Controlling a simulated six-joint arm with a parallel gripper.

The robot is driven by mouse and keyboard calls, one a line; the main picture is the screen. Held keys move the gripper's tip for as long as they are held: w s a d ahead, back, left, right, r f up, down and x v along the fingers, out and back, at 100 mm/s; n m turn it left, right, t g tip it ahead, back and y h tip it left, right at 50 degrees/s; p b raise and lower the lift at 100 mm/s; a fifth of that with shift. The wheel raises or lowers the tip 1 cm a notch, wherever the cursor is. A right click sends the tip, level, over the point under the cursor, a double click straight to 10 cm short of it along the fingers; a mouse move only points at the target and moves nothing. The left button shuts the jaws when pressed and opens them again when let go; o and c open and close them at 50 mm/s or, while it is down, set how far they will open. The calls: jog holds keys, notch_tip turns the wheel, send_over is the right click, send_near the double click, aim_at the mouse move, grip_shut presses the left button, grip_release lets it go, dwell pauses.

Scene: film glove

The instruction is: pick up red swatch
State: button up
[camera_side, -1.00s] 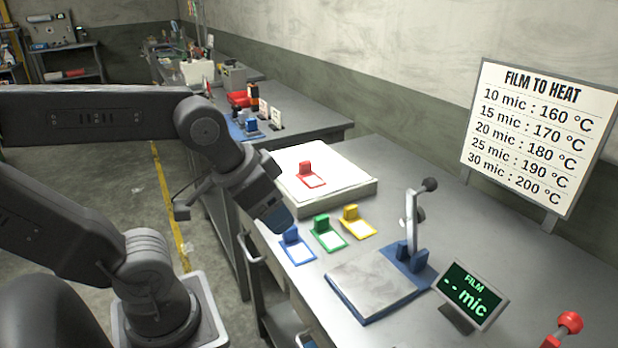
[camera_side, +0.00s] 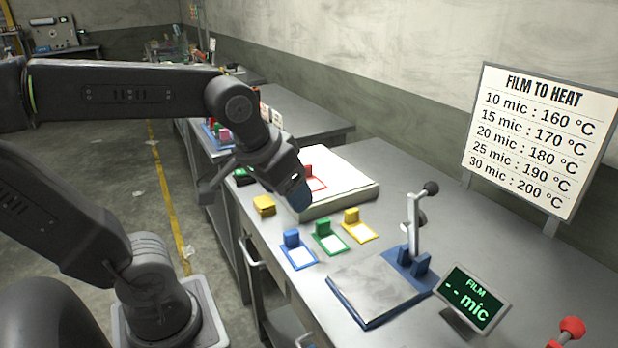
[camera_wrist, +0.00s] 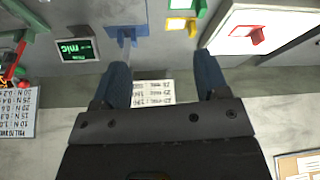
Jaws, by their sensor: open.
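The red swatch (camera_side: 316,184), a red frame with a red block at one end, lies on the white-topped slab (camera_side: 345,203), partly hidden behind my gripper in the side view. It also shows at the upper right of the wrist view (camera_wrist: 247,33). My gripper (camera_side: 300,196) is open and hangs in front of and above the slab's near left edge. In the wrist view my two blue fingers (camera_wrist: 163,75) are spread apart with nothing between them. The swatch lies beyond the right finger there, not between the fingers.
Blue (camera_side: 298,254), green (camera_side: 329,239) and yellow (camera_side: 360,233) swatches lie in front of the slab. A yellow block (camera_side: 264,205) sits by the bench's left edge. A metal plate with a lever (camera_side: 413,222) and a film display (camera_side: 472,297) stand to the right.

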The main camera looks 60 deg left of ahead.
jog(key=w+a+r+n+g+y, duration=0.2)
jog(key=w+a+n, duration=0.4)
jog(key=w+a, duration=0.3)
jog(key=n+g+y, duration=0.2)
jog(key=n+g, duration=0.1)
jog(key=n, duration=0.7)
send_near(307, 165)
jog(key=x, duration=0.4)
jog(key=shift+f, duration=0.3)
jog(key=shift+x, duration=2.9)
jog(key=shift+s, duration=0.1)
jog(key=c, duration=1.1)
